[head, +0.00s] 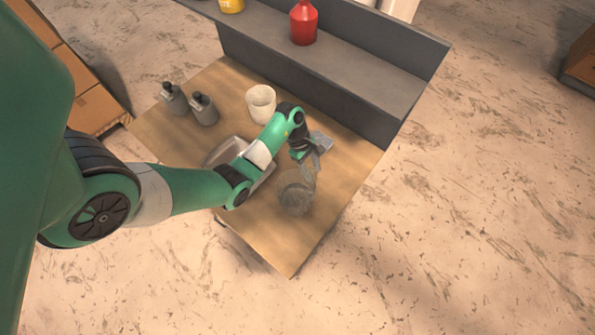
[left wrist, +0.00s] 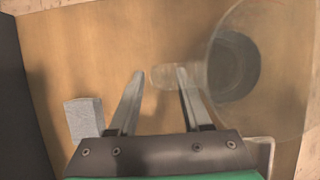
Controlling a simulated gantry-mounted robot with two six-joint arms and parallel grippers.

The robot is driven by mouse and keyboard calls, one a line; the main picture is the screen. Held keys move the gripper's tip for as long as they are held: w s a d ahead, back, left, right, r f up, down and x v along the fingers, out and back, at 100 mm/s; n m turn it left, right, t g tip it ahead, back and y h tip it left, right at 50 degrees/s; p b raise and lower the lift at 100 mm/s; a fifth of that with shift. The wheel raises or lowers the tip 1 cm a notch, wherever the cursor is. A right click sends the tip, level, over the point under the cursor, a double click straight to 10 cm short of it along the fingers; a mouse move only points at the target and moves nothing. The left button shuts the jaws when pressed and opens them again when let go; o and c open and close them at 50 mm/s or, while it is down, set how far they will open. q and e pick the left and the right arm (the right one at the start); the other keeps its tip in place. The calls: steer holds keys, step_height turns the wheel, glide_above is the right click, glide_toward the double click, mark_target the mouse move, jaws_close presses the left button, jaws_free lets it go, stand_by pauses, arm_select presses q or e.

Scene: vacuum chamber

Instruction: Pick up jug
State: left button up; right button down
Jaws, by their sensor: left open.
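The jug is clear, see-through glass and stands on the wooden table toward its front right in the head view (head: 294,196). In the left wrist view the jug (left wrist: 236,68) fills the right side, with its handle pointing left. My left gripper (head: 313,163) is above the table beside the jug. In the left wrist view its two fingers (left wrist: 160,74) are open, with the end of the handle showing between the fingertips. I cannot tell whether the fingers touch the handle. My right gripper is not in view.
A white cup (head: 261,105) and two grey bottles (head: 190,106) stand farther back. A metal tray (head: 216,151) lies partly under my arm. A small grey block (head: 321,141) is near the gripper. A dark shelf (head: 370,88) with a red bottle (head: 303,24) borders the table.

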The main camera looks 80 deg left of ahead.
arm_select(q)
steer(key=shift+w+d+f, duration=0.2)
steer(key=shift+f, duration=0.45)
jaws_close()
stand_by(0.9)
